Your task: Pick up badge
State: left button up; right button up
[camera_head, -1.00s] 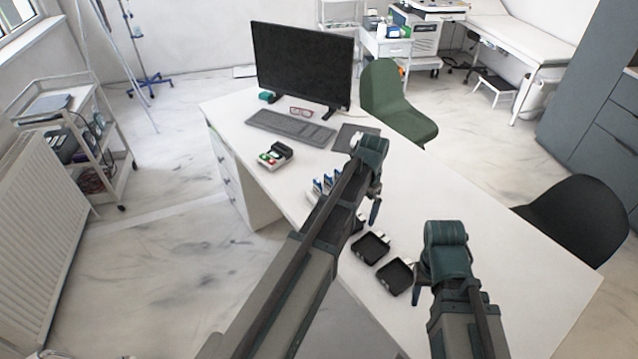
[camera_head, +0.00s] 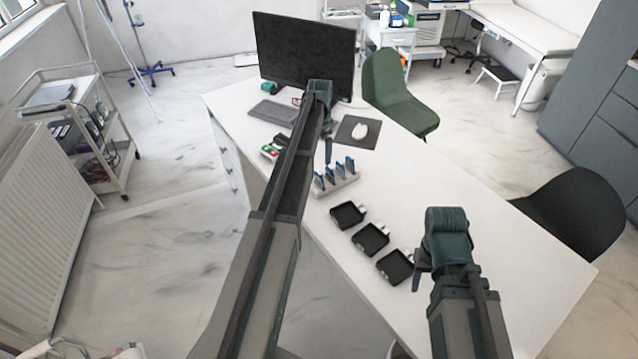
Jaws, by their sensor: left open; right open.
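Several upright blue-and-white pieces (camera_head: 341,169) stand in a pale rack (camera_head: 347,184) on the desk. They may be the badges, but they are too small to tell. My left gripper (camera_head: 328,152) points down over the desk, just behind the rack, apart from the blue pieces as far as I can see. It is open and empty. My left arm crosses the desk's left part and hides some of it. My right gripper (camera_head: 418,262) is open and empty over the front of the desk, right of the black trays.
Three black trays (camera_head: 347,215) lie in a row on the white desk (camera_head: 455,190). Behind are a mouse (camera_head: 360,131) on a dark pad (camera_head: 345,138), a keyboard (camera_head: 272,112) and a monitor (camera_head: 305,55). A green-and-red item (camera_head: 270,152) is partly hidden. The desk's right part is clear.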

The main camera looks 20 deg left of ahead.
aim_at(319, 172)
pick_arm(q)
notch_tip(319, 172, down, 7)
jog(key=b, duration=0.6)
jog(key=shift+f+b, duration=0.2)
jog(key=shift+b, duration=0.1)
pick_arm(e)
notch_tip(319, 172, down, 7)
jog(key=shift+f, duration=0.15)
pick_arm(q)
jog(key=f+b, duration=0.5)
jog(key=shift+w+a+f, duration=0.1)
jog(key=shift+w+a, duration=0.1)
jog(key=shift+a, duration=0.05)
pick_arm(e)
notch_tip(319, 172, down, 5)
jog(key=shift+f, duration=0.15)
pick_arm(q)
jog(key=shift+c, duration=0.3)
jog(key=c, duration=1.3)
jog(key=shift+r, duration=0.2)
pick_arm(e)
jog(key=shift+r, duration=0.2)
